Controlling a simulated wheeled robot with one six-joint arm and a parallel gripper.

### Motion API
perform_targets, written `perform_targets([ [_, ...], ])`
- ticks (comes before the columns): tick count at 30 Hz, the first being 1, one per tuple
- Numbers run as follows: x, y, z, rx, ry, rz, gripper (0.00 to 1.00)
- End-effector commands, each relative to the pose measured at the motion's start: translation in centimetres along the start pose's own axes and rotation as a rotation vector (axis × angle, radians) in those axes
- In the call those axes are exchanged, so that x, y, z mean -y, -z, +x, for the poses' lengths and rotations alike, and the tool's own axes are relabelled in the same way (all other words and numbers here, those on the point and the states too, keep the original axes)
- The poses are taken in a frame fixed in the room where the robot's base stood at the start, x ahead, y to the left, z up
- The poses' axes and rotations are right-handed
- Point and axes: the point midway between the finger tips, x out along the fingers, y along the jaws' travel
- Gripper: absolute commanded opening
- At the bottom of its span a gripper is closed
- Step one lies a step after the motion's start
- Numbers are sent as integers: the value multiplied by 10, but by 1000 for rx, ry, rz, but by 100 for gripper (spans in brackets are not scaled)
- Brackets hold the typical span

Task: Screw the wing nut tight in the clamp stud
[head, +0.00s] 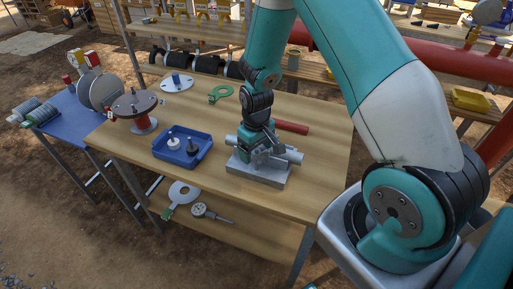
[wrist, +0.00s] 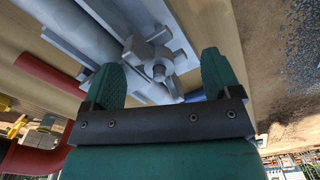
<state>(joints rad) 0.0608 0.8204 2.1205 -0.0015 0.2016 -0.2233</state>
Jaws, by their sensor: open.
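The grey wing nut (wrist: 140,50) sits on the clamp stud (wrist: 159,72) in the wrist view; how far it is threaded on cannot be told. The stud belongs to a grey clamp (head: 258,172) with a pipe lying across it, on the wooden table in the head view. My gripper (wrist: 157,78) is open, with one green finger on each side of the wing nut and stud, and gaps showing to both. In the head view my gripper (head: 262,150) is over the clamp and hides the wing nut.
A blue tray (head: 164,158) with small parts stands left of the clamp. A red bar (head: 291,128) lies behind it. A green tool (head: 220,94), a flange disc (head: 177,83) and a flanged stand (head: 134,105) are farther back. The table's front strip is clear.

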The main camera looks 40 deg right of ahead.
Motion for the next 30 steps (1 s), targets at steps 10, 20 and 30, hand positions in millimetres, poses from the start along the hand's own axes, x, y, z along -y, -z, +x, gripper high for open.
perform_targets([
  [10,-1,1,-12,-2,-3,1,85],
  [20,-1,0,-52,-2,-2,1,85],
  [30,-1,0,-93,-2,-2,0,85],
])
